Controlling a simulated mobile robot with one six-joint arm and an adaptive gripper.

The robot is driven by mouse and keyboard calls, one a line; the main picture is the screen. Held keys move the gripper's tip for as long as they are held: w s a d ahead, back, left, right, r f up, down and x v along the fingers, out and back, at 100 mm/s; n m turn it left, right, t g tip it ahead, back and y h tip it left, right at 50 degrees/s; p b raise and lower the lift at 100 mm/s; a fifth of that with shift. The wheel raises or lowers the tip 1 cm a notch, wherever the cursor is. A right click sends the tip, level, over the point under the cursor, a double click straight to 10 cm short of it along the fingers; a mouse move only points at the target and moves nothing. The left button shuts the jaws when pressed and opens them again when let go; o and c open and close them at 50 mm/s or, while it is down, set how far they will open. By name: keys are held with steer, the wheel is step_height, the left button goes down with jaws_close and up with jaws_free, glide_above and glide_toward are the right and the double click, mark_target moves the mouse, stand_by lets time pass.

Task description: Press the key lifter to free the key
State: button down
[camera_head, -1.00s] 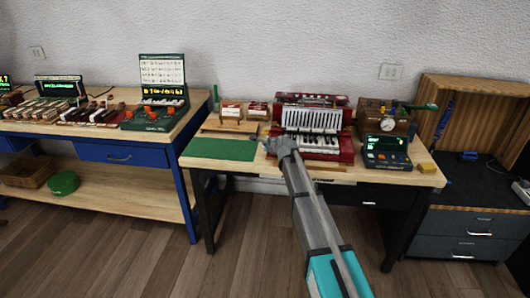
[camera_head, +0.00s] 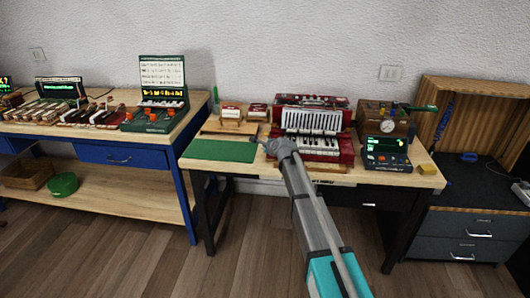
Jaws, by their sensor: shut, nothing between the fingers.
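A red keyed instrument (camera_head: 345,150) with pale bellows and a row of white and black keys (camera_head: 322,142) stands on the middle workbench. My gripper (camera_head: 267,146) is shut and empty, at the left front corner of this instrument, over the bench top. I cannot tell whether it touches anything. My gripper and wrist hide part of the instrument's left front. I cannot pick out a key lifter at this size, nor tell which key is held. Several loose key pieces (camera_head: 100,114) lie on the left workbench.
A green mat (camera_head: 220,150) lies left of my gripper, with small card stands (camera_head: 231,111) behind. A wooden box with a gauge (camera_head: 388,126), a dark display unit (camera_head: 387,155) and a yellow block (camera_head: 427,169) are at right. A green case (camera_head: 163,75) stands on the left bench.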

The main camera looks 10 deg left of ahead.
steer(key=shift+w+f+b, duration=0.1)
steer(key=shift+f+b, duration=0.2)
steer(key=shift+b, duration=0.1)
steer(key=shift+d+f+b, duration=0.25)
steer(key=shift+f+b, duration=0.1)
steer(key=shift+b, duration=0.2)
stand_by(1.8)
steer(key=shift+r, duration=0.1)
steer(key=shift+w+d+r+p, duration=0.1)
steer(key=shift+w+r+p, duration=0.3)
steer(key=shift+p, duration=0.2)
steer(key=shift+w, duration=0.1)
steer(key=shift+r, duration=0.2)
steer(key=r+p, duration=0.2)
steer(key=shift+s+p, duration=0.3)
steer(key=shift+s, duration=0.05)
steer(key=shift+s+r+p, duration=0.65)
steer(key=shift+r+p, duration=0.35)
steer(key=shift+p, duration=0.1)
